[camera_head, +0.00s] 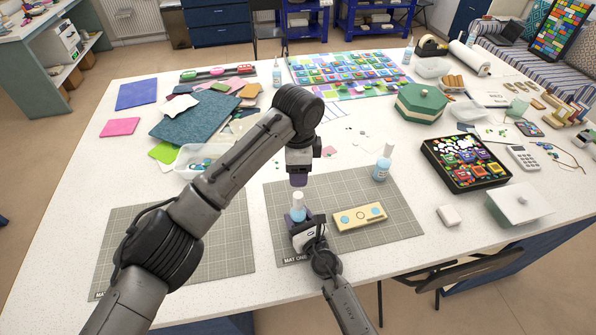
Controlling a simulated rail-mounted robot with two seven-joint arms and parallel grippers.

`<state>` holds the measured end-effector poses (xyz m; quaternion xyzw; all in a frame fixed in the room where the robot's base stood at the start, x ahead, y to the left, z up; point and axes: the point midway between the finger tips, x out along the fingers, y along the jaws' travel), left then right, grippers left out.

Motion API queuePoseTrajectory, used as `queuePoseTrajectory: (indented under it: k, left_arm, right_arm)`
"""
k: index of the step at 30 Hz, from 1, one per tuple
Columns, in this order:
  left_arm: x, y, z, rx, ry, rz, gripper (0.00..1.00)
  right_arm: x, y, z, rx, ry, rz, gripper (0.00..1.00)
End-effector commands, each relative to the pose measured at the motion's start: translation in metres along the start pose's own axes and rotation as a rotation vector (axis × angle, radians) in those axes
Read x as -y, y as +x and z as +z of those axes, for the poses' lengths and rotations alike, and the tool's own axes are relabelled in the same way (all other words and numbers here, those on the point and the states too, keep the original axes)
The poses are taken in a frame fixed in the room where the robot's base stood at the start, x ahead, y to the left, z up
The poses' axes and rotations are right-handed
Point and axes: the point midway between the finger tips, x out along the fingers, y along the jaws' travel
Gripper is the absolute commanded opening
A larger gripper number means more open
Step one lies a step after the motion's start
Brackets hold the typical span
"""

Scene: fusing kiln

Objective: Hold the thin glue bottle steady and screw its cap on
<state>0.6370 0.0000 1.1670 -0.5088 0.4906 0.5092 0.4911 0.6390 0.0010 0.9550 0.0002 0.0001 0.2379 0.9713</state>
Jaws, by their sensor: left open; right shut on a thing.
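A small bottle (298,212) with light blue contents and a white top (298,198) stands upright on the right-hand grey cutting mat (405,196). My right gripper (299,217) is shut on the bottle low on its body, coming from the front. My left gripper (298,181) is open, points down and is directly above the white top, with a small gap below its fingertips. Whether the white top is a seated cap is too small to tell.
A second cutting mat (228,252) lies left, partly under my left arm. The mat's right front is clear.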

Motion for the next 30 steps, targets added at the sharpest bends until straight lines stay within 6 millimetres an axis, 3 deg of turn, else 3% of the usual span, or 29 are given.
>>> queuePoseTrajectory:
  k: [5, 6, 15, 24, 30]
  left_arm:
    - [0.000, 0.000, 0.000, 0.000, 0.000, 0.000, 0.56]
    - [0.000, 0.000, 0.000, 0.000, 0.000, 0.000, 0.56]
    - [0.000, 0.000, 0.000, 0.000, 0.000, 0.000, 0.56]
    - [0.000, -0.002, 0.000, 0.000, 0.001, 0.000, 0.56]
    - [0.000, -0.015, 0.000, 0.000, 0.000, 0.000, 0.56]
  right_arm:
    - [0.000, 0.000, 0.000, 0.000, 0.000, 0.000, 0.00]
    - [0.000, 0.000, 0.000, 0.000, 0.000, 0.000, 0.48]
    - [0.000, 0.000, 0.000, 0.000, 0.000, 0.000, 0.77]
    - [0.000, -0.003, 0.000, -0.001, 0.000, 0.000, 0.77]
    - [0.000, -0.029, 0.002, -0.003, 0.000, 0.000, 0.77]
